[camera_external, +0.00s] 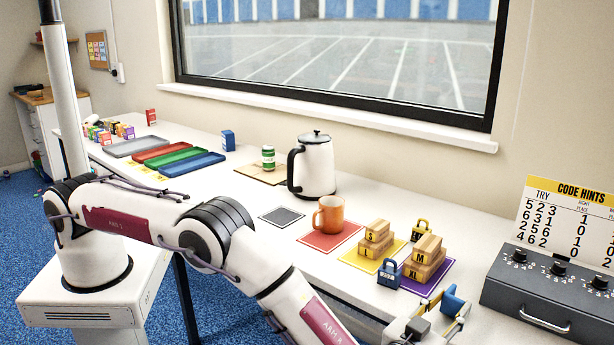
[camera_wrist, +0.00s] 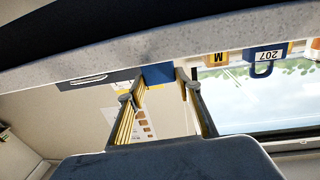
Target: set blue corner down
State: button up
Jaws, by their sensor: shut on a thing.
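My gripper (camera_external: 447,306) is low at the right front of the table, near its front edge. Its fingers are shut on a blue piece (camera_external: 453,300), the blue corner. In the wrist view the same blue piece (camera_wrist: 158,74) sits between the two fingertips (camera_wrist: 156,88), partly cut off by a pale surface above it in the picture. I cannot tell whether the piece touches the table.
A purple mat (camera_external: 411,287) with cartons (camera_external: 425,262) and a blue padlock (camera_external: 390,273) lie left of my gripper. A yellow padlock (camera_external: 420,230), orange mug (camera_external: 330,214) and kettle (camera_external: 314,165) stand farther back. A grey code box (camera_external: 545,300) stands to the right.

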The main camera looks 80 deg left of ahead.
jog(key=shift+f, duration=0.25)
jog(key=o, duration=0.7)
jog(key=shift+v, duration=0.95)
jog(key=shift+r+v, duration=0.25)
jog(key=shift+v, duration=1.2)
jog(key=shift+r+v, duration=0.2)
jog(key=shift+v, duration=1.3)
jog(key=shift+s+a, duration=0.1)
jog(key=shift+a, duration=0.05)
